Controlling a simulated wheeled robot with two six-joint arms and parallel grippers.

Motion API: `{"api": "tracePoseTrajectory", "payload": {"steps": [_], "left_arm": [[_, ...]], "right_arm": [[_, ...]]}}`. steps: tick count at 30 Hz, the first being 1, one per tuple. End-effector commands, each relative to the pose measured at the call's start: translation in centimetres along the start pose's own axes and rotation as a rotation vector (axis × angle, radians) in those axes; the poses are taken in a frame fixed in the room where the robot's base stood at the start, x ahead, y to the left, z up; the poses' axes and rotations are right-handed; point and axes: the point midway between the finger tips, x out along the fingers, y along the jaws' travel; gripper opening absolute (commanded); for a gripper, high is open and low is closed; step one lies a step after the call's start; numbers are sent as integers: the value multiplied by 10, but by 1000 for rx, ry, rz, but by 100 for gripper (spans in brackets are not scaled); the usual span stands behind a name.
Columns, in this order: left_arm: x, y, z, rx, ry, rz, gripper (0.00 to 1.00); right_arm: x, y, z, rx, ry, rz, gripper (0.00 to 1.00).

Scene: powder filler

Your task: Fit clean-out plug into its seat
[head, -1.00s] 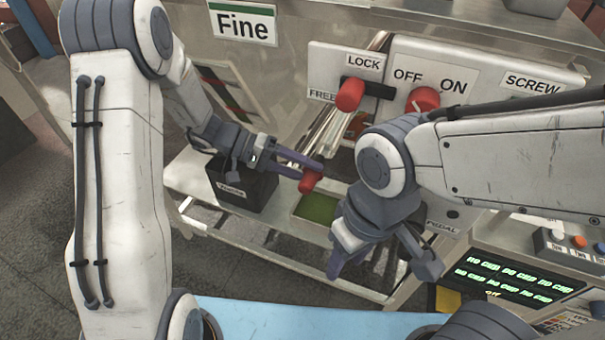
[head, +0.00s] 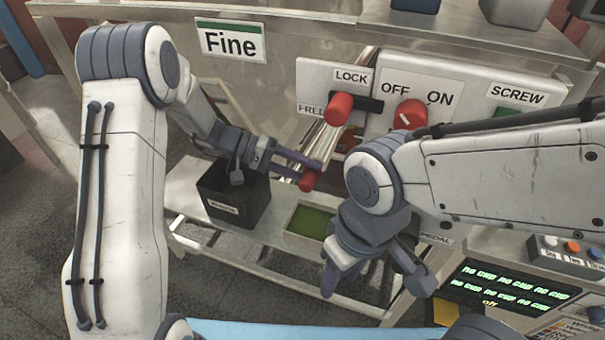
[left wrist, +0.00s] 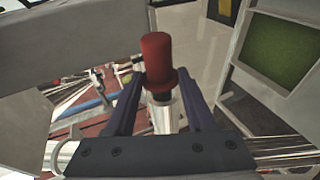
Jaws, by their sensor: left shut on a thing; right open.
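The clean-out plug is a red knob with a flange (head: 311,180). My left gripper (head: 303,167) is shut on it in mid-air, near the lower end of a shiny metal tube (head: 312,150). In the left wrist view the plug (left wrist: 158,60) stands between the fingertips, with a dark band and a pale, shiny length below the flange. I cannot make out the seat. I cannot tell whether the plug touches the tube. My right gripper (head: 374,288) is open and empty, lower and to the right.
A black bin (head: 236,205) and a tray with a green bottom (head: 310,222) stand on the shelf below. Red knobs, one by LOCK (head: 338,108) and one by OFF/ON (head: 411,113), stick out above. A display (head: 507,286) is at lower right.

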Motion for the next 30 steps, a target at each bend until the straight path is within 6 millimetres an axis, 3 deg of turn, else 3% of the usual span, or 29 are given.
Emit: {"api": "tracePoseTrajectory", "payload": {"steps": [15, 30], "left_arm": [[4, 0, -22, 0, 1, 0, 0], [6, 1, -26, 3, 7, -3, 0]], "right_arm": [[1, 0, 0, 0, 0, 0, 49], [2, 0, 0, 0, 0, 0, 49]]}}
